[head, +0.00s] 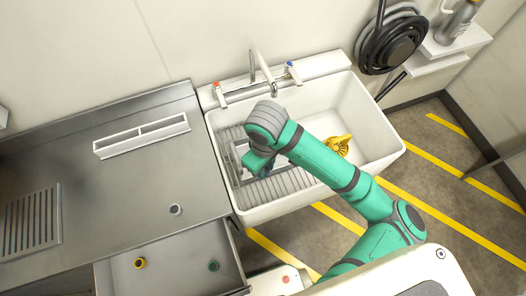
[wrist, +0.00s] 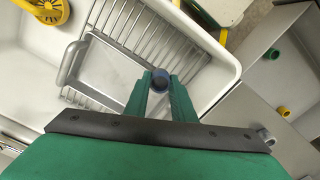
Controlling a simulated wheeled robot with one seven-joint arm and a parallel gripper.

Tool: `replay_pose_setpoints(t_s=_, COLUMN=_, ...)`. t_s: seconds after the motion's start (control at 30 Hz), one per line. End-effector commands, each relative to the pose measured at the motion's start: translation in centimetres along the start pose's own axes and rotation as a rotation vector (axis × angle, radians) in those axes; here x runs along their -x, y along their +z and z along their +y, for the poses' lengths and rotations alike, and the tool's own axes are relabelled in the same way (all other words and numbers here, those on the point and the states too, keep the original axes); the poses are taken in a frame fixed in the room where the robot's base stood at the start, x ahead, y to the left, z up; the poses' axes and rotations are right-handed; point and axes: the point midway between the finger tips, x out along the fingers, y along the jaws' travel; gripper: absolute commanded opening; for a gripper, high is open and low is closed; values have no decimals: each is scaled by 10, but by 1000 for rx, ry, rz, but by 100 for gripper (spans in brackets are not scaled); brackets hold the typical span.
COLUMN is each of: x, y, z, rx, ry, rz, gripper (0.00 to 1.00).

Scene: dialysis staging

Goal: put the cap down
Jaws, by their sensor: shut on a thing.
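My gripper (wrist: 161,82) is shut on a small blue cap (wrist: 160,80), round with a dark hollow middle, held between the green fingertips. In the head view my gripper (head: 262,168) hangs over the left part of the white sink, and my arm partly hides it. I cannot tell the exact height of the cap above the tray.
The tray sits by a ribbed rack (wrist: 150,30) in the white sink (head: 375,120). A yellow, wheel-like thing (head: 338,146) lies in the sink's right part. A grey cap-like piece (head: 175,209) stands on the steel counter. Yellow (head: 139,262) and green (head: 213,266) pieces lie in a recess.

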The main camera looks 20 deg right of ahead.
Motion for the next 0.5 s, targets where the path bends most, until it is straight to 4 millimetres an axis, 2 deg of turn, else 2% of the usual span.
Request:
replay_pose_setpoints(t_s=0.33, x=-35, y=-46, z=57, rx=-4, ry=-4, rz=-2, gripper=0)
replay_pose_setpoints(t_s=0.5, x=-64, y=-60, z=75, rx=-2, ry=-1, rz=-4, gripper=0)
